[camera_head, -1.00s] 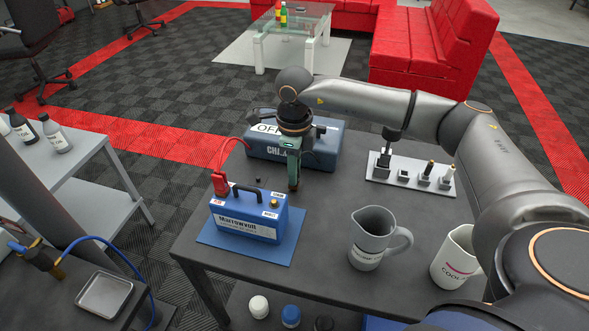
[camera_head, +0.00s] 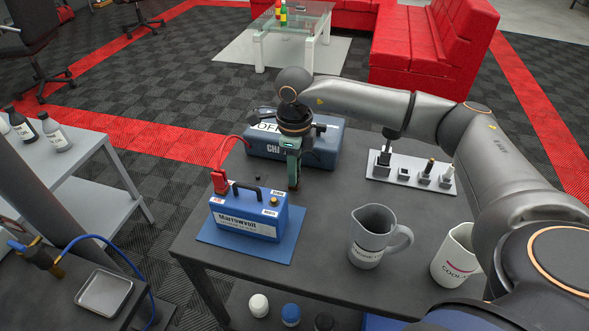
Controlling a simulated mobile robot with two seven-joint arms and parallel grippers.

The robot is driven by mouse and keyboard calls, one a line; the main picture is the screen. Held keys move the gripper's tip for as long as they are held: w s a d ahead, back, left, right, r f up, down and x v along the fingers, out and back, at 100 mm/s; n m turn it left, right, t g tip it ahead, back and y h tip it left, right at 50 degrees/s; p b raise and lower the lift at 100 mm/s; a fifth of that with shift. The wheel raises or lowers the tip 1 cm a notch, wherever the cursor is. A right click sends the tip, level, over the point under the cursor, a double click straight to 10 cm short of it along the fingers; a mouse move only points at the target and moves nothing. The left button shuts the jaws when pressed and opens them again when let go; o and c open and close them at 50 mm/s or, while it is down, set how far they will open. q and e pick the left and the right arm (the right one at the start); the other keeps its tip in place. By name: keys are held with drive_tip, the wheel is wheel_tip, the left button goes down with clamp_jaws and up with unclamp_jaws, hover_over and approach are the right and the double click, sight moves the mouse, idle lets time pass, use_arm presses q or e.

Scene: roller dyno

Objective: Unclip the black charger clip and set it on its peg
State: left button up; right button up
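The blue battery (camera_head: 240,222) stands on a blue mat (camera_head: 208,236) on the dark table. A red clip (camera_head: 220,182) with a red cable sits on its left terminal. Its right terminal (camera_head: 274,202) shows as a bare brass post. The blue-grey charger (camera_head: 325,147) stands behind, labelled OFF. My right gripper (camera_head: 294,185) points down between battery and charger, behind the battery's right end. I cannot make out the black clip; whether it is between the fingers is too small and dark to tell. A small black knob (camera_head: 257,178) on the table may be a peg. My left gripper is out of view.
A pale rack (camera_head: 410,184) with several small parts is at the back right. A grey jug (camera_head: 368,245) and a white jug (camera_head: 452,265) stand at the front right. A metal tray (camera_head: 104,295) lies on a separate surface at left.

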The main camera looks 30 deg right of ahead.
drive_tip(key=o, duration=0.4)
wheel_tip(320, 180, up, 13)
drive_tip(key=shift+f+p, duration=0.2)
drive_tip(key=shift+p, duration=0.1)
idle(0.9)
